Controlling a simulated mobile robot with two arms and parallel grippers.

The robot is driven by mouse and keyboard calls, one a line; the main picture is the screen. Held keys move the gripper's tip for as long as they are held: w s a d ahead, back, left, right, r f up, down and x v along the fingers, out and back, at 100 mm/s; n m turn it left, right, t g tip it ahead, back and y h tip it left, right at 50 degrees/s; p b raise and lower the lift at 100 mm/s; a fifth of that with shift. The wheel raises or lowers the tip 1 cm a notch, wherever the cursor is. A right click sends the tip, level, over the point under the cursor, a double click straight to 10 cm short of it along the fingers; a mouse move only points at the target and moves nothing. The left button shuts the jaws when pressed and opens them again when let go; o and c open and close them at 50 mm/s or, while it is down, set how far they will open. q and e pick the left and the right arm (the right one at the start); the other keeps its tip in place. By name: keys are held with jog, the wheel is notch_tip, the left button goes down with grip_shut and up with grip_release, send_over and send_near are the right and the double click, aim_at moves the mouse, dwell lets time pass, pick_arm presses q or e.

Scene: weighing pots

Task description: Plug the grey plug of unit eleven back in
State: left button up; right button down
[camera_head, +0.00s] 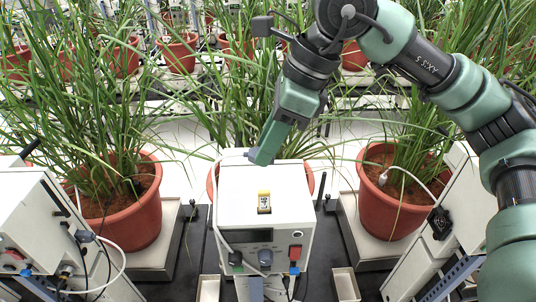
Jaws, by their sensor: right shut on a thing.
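A white unit (238,187) stands in the middle with a yellow-topped label (264,202) on its top; its number is too small to read surely. My right gripper (262,155) reaches down from the upper right and is shut at the unit's back top edge. It holds what looks like the grey plug (251,155), mostly hidden by the fingers. A pale cable (216,185) runs from there down the unit's left side. The front panel has a dark connector (235,258), a grey one (265,257) and a blue one (293,269). My left gripper is out of view.
Potted plants stand left (125,215), right (385,205) and behind the unit, their leaves hanging around my right arm. Similar white units stand at left (28,215) and right (465,205). Small empty trays (345,284) lie in front.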

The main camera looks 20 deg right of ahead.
notch_tip(320, 180, down, 3)
jog(key=shift+s+d+f+p, duration=0.1)
jog(key=shift+f+p, duration=0.1)
jog(key=shift+p, duration=0.1)
jog(key=shift+f+b, duration=0.35)
jog(key=c, duration=1.1)
grip_release()
